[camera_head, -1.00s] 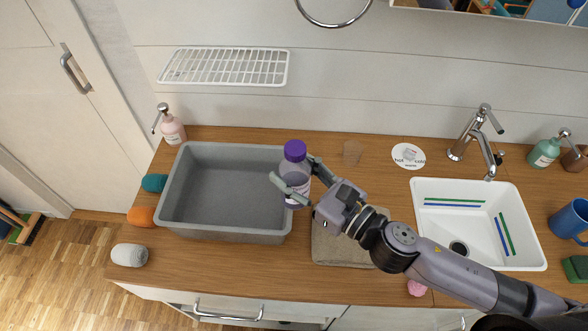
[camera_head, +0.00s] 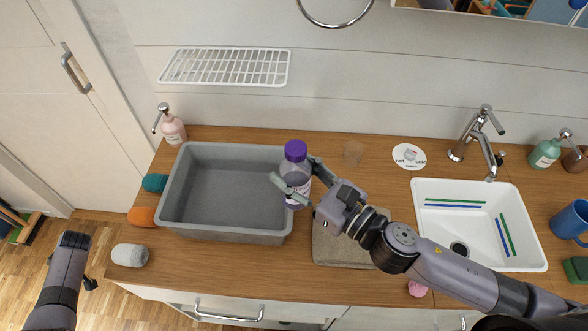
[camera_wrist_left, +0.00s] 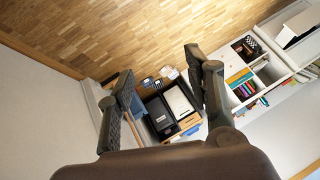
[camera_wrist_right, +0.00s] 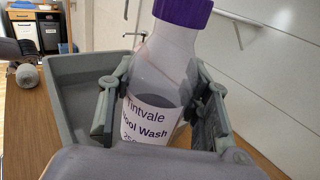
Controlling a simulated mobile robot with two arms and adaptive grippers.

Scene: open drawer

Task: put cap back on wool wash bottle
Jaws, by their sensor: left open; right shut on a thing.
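The wool wash bottle (camera_head: 297,183) is clear with a white label and stands upright beside the right wall of the grey tub. A purple cap (camera_head: 295,150) sits on top of its neck; how tightly it is seated I cannot tell. My right gripper (camera_head: 294,170) is shut on the bottle's body, below the cap. In the right wrist view the bottle's label (camera_wrist_right: 148,122) reads "Wool Wash", with a finger on each side. The bottle's base is hidden there. My left gripper (camera_wrist_left: 158,63) is open and empty, away from the counter, facing the floor and a shelf.
The grey tub (camera_head: 224,233) is empty. A folded cloth (camera_head: 335,248) lies under my right forearm. A pink pump bottle (camera_head: 173,130) stands at the back left. Rolled cloths (camera_head: 130,255) lie left of the tub. The white sink (camera_head: 530,235) is at the right.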

